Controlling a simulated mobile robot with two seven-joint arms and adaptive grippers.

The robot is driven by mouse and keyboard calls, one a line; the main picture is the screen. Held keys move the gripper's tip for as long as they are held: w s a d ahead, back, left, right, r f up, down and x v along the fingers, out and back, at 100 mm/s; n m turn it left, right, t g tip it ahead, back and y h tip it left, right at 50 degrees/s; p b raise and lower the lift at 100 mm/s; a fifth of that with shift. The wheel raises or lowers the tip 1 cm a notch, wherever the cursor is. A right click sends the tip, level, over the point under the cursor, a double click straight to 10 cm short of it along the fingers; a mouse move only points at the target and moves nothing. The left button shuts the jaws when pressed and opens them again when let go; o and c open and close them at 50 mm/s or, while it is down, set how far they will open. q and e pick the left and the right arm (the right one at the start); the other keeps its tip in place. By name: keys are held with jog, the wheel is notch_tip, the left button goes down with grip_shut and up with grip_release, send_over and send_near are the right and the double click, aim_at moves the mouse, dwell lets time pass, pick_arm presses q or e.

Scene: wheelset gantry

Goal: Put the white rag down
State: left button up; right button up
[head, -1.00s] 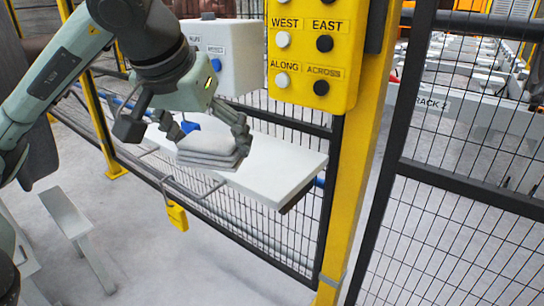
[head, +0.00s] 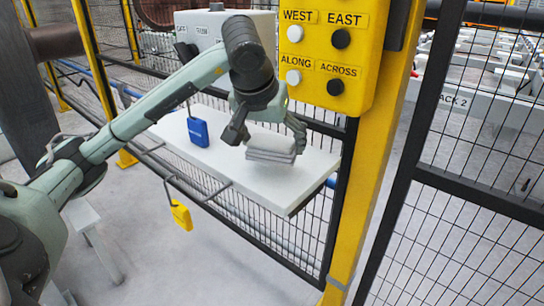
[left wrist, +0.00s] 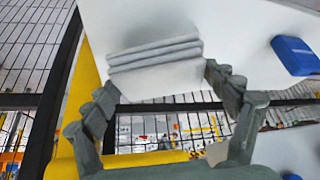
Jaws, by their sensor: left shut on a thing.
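The white rag (head: 271,148) is a folded, layered stack, seen over the right part of the white shelf (head: 318,166). My left gripper (head: 270,134) is shut on the rag, with a finger at each side of it. In the left wrist view the rag (left wrist: 155,62) shows between the two fingers (left wrist: 160,85), with the white shelf (left wrist: 235,30) behind it. I cannot tell whether the rag touches the shelf. My right gripper is not in view.
A blue padlock (head: 198,132) is on the shelf left of the rag. A yellow padlock (head: 181,215) hangs below the shelf's front rail. A yellow button box (head: 325,55) on a yellow post stands close right. Mesh fence (head: 465,235) fills the right side.

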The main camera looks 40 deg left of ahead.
aim_at(272, 159)
pick_arm(q)
notch_tip(272, 159, down, 4)
jog(key=shift+r, duration=0.2)
jog(key=shift+f, duration=0.15)
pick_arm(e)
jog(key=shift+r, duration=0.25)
pick_arm(q)
jog(key=shift+f, duration=0.1)
jog(key=shift+f+b, duration=0.1)
jog(key=shift+b, duration=0.2)
jog(key=o, duration=0.9)
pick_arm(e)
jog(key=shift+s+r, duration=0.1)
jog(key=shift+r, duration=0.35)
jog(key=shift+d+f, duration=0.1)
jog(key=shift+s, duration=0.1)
